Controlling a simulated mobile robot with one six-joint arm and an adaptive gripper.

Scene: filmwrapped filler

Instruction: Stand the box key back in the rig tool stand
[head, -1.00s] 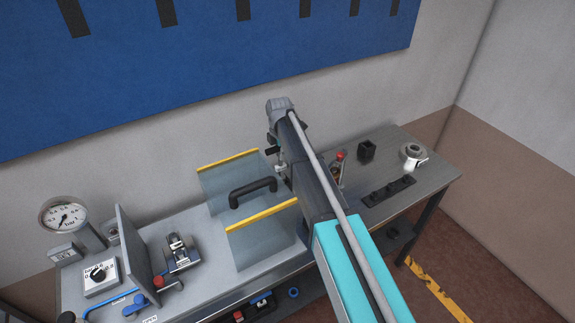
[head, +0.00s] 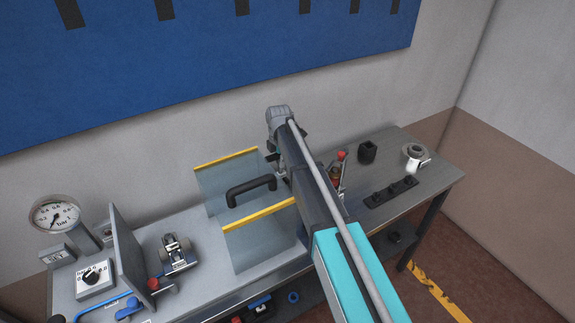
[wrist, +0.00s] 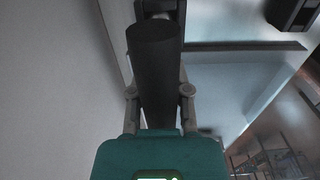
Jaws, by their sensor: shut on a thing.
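My gripper (wrist: 160,14) is shut on a dark, round bar (wrist: 157,75), which I take to be the box key. In the wrist view its blunt end faces the camera and the bar runs along between the fingers. A pale metal part shows at the top edge. In the head view my arm hides most of the gripper and bar, above the back of the bench. A black square holder (head: 367,151) stands at the right of the bench, apart from the gripper. I cannot tell for sure whether it is the tool stand.
A clear guard with yellow edges and a black handle (head: 251,189) is left of my arm. A red-topped bottle (head: 338,165) stands close to the arm's right. A black slotted strip (head: 391,191) and a pale roll (head: 414,156) lie farther right. A gauge (head: 56,215) is at left.

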